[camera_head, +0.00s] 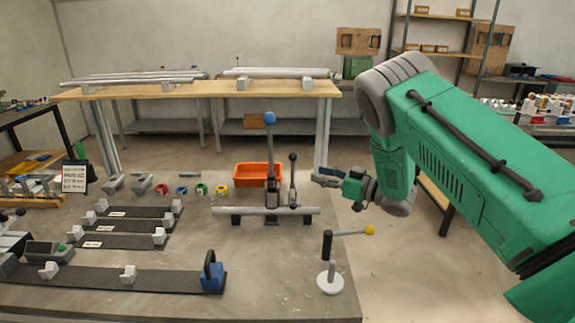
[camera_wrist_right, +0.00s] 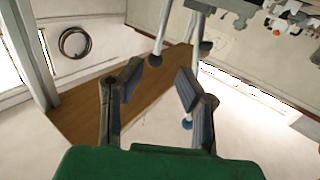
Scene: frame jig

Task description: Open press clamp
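The press clamp appears to be the upright fixture at the middle of the bench, with a tall dark lever topped by a blue ball (camera_head: 270,118). A shorter black lever (camera_head: 293,160) stands upright just right of it. A grey tube (camera_head: 240,211) lies across the fixture's base. My right gripper (camera_head: 326,176) is to the right of both levers, apart from them, at about mid-lever height. In the right wrist view its two fingers (camera_wrist_right: 158,85) are spread with nothing held between them. My left gripper is not in view.
An orange bin (camera_head: 258,175) stands behind the fixture. A lever with a yellow ball (camera_head: 370,230) and a white round-based post (camera_head: 330,283) are at the bench's right side. Dark rails with grey blocks (camera_head: 115,281) fill the left. A raised shelf (camera_head: 210,91) holds tubes behind.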

